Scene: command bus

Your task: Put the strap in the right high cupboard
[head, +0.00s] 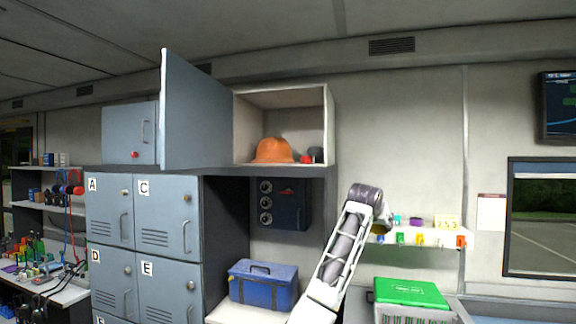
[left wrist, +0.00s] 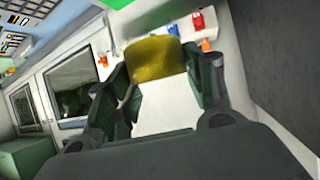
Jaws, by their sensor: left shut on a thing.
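The right high cupboard (head: 328,110) is open, its grey door (head: 195,112) swung out to the left. Inside are an orange helmet (head: 272,151), a small red thing (head: 306,159) and a dark thing at the right. My left gripper (left wrist: 160,75) is shut on the strap (left wrist: 155,60), a mustard-yellow bundle between its fingers in the left wrist view. In the head view my left arm rises in front of the wall, right of and below the cupboard. Its gripper there is mostly hidden behind the arm. My right gripper is not in view.
The left high cupboard (head: 130,132) is shut. Lettered grey lockers (head: 165,215) stand below. A blue toolbox (head: 263,284) sits lower centre, and a green-lidded crate (head: 410,293) at lower right. A small wall shelf (head: 430,238) holds coloured tags. The wall right of the cupboard is clear.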

